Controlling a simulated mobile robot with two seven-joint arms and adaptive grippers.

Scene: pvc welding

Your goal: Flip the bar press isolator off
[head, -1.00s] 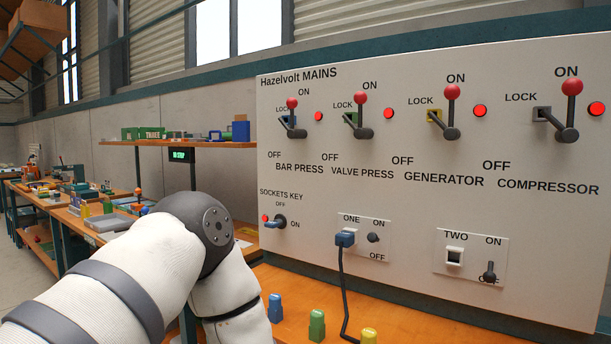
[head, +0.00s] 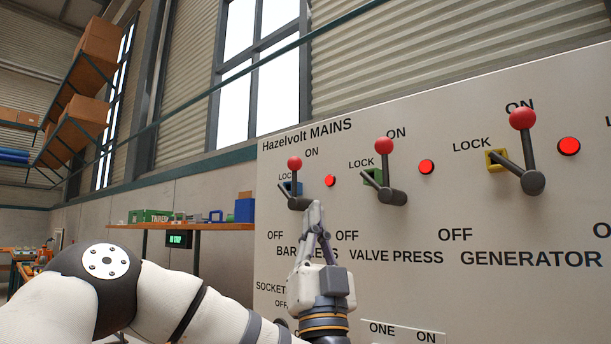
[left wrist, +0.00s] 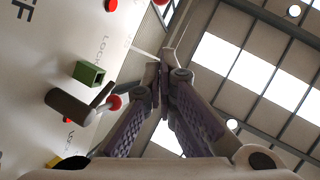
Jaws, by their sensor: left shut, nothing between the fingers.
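The bar press isolator is a dark lever with a red ball knob (head: 294,163). My left gripper (head: 316,206) is shut and empty, pointing up just below and right of the lever's pivot. I cannot tell whether it touches the lever. The gripper covers part of the BAR PRESS label. In the left wrist view the shut fingers (left wrist: 166,62) show beside the valve press lever's green lock block (left wrist: 88,73).
The valve press lever (head: 384,147) and generator lever (head: 523,118) stand up to the right, with lit red lamps beside them. The bar press lamp (head: 330,181) is also red. A shelf (head: 190,227) with boxes lies left of the panel.

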